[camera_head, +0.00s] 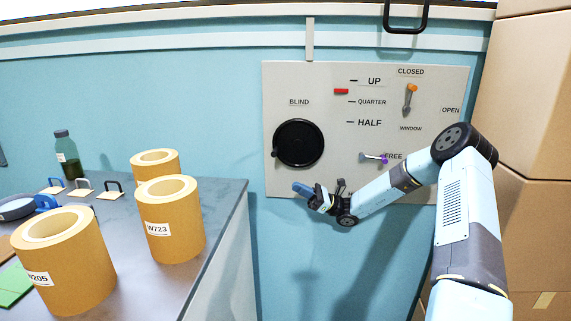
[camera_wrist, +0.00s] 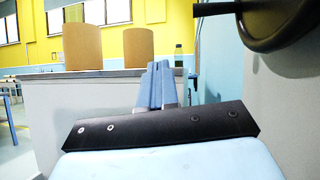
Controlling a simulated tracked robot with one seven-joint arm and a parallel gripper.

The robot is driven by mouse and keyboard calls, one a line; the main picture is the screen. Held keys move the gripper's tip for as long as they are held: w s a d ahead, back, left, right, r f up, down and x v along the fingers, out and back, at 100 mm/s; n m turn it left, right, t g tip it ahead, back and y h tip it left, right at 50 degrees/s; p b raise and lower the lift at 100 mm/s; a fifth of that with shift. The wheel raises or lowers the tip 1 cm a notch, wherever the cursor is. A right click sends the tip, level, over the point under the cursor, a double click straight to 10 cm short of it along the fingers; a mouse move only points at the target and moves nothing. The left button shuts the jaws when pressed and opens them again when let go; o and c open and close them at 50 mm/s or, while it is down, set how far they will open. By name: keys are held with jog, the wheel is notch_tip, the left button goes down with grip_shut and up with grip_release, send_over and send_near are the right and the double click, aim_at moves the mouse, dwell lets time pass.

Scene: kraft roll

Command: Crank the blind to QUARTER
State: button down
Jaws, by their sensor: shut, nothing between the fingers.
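The wall panel (camera_head: 335,165) carries a round black blind crank (camera_head: 298,143) under the word BLIND. A red marker (camera_head: 341,91) sits between the UP and QUARTER marks. A purple-tipped lever (camera_head: 383,160) lies nearly level beside the word FREE. My gripper (camera_head: 297,187) is below the crank and in front of the panel's lower edge, apart from the crank. Its blue fingers (camera_wrist: 157,84) are shut and empty in the wrist view. There the dark crank (camera_wrist: 285,20) shows large at the upper right, cut off by the picture's edge.
An orange-tipped window lever (camera_head: 411,89) points up to CLOSED. A grey counter (camera_head: 120,223) at the left bears several kraft rolls, one of them labelled W723 (camera_head: 185,235), and a dark bottle (camera_head: 68,155). Cardboard boxes (camera_head: 535,120) stand at the right. The wall below the panel is clear.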

aim_at(283, 162)
jog(key=w+d+f+m+t+y, duration=0.2)
jog(key=w+d+m+t, duration=0.2)
jog(key=t, duration=0.2)
jog(key=x, duration=1.3)
jog(key=shift+s+a+r, duration=0.15)
jog(key=shift+s+a, duration=0.05)
